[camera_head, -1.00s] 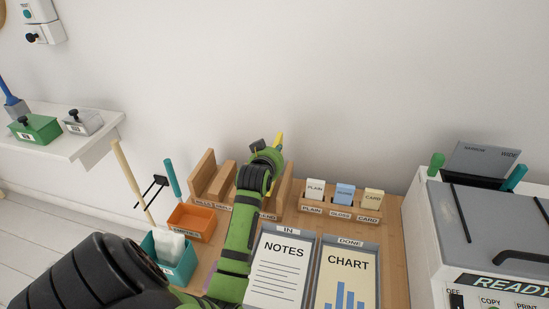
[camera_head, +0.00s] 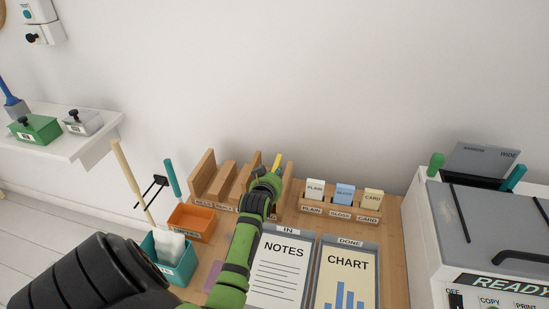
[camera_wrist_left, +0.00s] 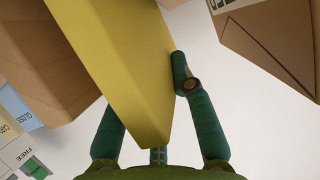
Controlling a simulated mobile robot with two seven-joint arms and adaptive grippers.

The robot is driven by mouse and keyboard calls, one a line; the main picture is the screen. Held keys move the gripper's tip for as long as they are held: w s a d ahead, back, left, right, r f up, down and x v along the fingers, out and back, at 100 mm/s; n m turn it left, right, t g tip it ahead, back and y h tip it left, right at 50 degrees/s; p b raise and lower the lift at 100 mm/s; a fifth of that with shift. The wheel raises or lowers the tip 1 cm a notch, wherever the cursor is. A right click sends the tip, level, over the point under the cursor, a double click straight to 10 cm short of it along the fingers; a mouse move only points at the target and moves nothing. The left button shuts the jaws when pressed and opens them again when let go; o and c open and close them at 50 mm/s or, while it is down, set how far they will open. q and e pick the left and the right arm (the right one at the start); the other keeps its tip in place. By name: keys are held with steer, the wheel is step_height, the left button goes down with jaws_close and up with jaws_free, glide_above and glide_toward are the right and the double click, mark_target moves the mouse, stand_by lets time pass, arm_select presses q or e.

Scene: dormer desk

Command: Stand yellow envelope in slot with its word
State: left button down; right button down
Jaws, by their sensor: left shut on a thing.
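The yellow envelope (camera_head: 277,160) is in my left gripper (camera_head: 268,178), at the right part of the wooden slot rack (camera_head: 204,170). In the head view only its top end shows above the green hand. In the left wrist view the envelope (camera_wrist_left: 125,75) lies between the gripper's fingers (camera_wrist_left: 150,100), with wooden rack parts on both sides. The rack has upright dividers and small word labels along its front. The left labels are too small to read surely and my arm hides others. I cannot tell whether the envelope's lower edge touches the slot floor. My right gripper is not in view.
A card holder (camera_head: 340,209) with PLAIN, GLOSS and CARD stands right of the rack. NOTES (camera_head: 283,270) and CHART (camera_head: 348,275) trays lie in front. An orange bin (camera_head: 190,223) and a teal bin (camera_head: 175,262) stand left. A grey printer (camera_head: 490,230) is at right.

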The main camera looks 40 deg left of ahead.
arm_select(q)
steer(key=c, duration=1.4)
jaws_free()
steer(key=shift+o, duration=0.2)
steer(key=shift+r, duration=0.15)
steer(key=v, duration=1.2)
steer(key=shift+d, duration=0.1)
